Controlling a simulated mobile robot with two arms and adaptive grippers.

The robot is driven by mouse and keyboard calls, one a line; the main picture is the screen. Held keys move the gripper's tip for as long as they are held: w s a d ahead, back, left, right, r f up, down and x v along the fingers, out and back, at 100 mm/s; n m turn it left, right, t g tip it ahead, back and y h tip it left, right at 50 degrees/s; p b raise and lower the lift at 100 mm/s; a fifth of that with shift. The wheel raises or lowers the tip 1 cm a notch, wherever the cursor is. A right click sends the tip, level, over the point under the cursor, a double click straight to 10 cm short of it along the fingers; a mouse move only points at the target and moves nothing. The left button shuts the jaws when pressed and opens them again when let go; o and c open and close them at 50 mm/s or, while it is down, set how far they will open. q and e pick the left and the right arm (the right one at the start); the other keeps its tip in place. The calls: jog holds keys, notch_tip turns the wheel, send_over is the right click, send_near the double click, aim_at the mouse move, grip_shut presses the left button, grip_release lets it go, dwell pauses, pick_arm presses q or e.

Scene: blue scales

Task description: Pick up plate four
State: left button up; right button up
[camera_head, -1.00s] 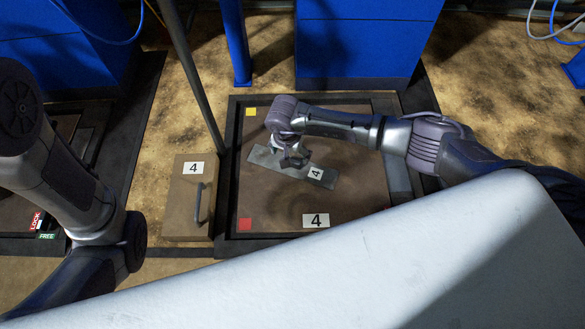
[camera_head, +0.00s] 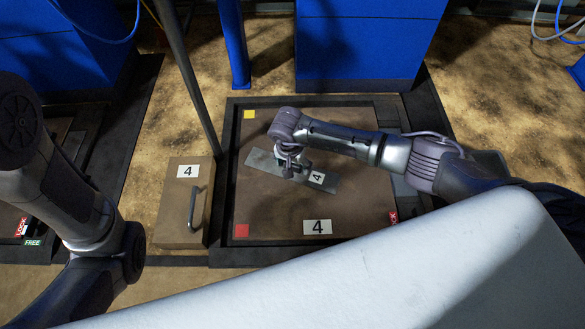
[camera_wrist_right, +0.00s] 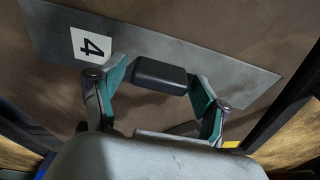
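Plate four is a long grey metal plate (camera_head: 262,162) with a white "4" label, lying at a slant on the brown square panel (camera_head: 270,205). In the right wrist view the plate (camera_wrist_right: 225,72) has a dark block-shaped handle (camera_wrist_right: 160,75) at its middle. My right gripper (camera_head: 290,170) is over the plate's middle. In the wrist view its teal-lined fingers (camera_wrist_right: 158,92) are spread, one at each end of the handle, with narrow gaps showing. Whether they touch the plate I cannot tell. My left arm shows at the left, but its gripper is out of view.
A brown box with a bar handle and a "4" label (camera_head: 186,215) stands left of the panel. A grey pole (camera_head: 186,80) and blue cabinets (camera_head: 360,45) stand behind. A large white surface fills the lower right.

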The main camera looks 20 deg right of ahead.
jog(key=c, duration=1.2)
